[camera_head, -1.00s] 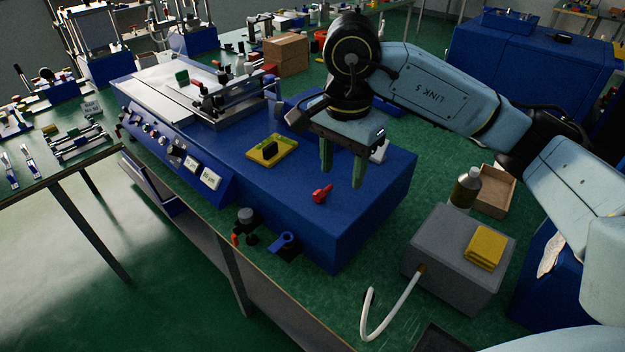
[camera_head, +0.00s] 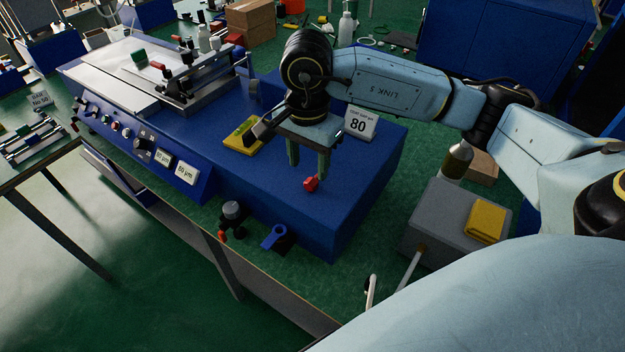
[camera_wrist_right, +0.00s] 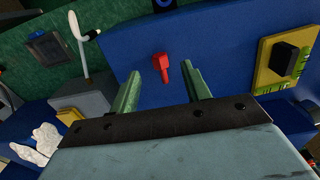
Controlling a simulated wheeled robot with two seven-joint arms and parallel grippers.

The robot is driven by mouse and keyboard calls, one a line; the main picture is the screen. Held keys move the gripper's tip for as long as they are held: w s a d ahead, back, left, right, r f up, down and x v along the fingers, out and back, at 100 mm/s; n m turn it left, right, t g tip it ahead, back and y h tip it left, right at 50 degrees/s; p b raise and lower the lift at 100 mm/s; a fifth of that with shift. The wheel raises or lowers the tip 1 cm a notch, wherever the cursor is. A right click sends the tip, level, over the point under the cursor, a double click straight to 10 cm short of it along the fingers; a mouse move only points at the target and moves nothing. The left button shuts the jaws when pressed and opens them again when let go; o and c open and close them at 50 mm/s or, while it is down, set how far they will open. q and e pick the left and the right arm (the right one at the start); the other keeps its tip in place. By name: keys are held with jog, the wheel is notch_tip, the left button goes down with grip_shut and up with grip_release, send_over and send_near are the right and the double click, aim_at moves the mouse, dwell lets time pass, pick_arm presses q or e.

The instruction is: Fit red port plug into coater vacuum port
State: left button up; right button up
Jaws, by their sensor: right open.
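The red port plug (camera_head: 311,184) lies on the blue top of the coater (camera_head: 345,215), near its right end. In the right wrist view the red plug (camera_wrist_right: 162,66) shows just ahead of the fingers, with its narrow end pointing between them. My right gripper (camera_head: 308,172) is open, its green fingers pointing down right beside the plug. In the right wrist view the open fingers (camera_wrist_right: 160,88) have nothing between their tips. I cannot pick out the coater vacuum port for certain. My left gripper is not in view.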

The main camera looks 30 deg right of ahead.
aim_at(309, 182)
notch_tip(309, 182, down, 5)
jog(key=shift+f+p, duration=0.1)
jog(key=shift+p, duration=0.25)
grip_shut()
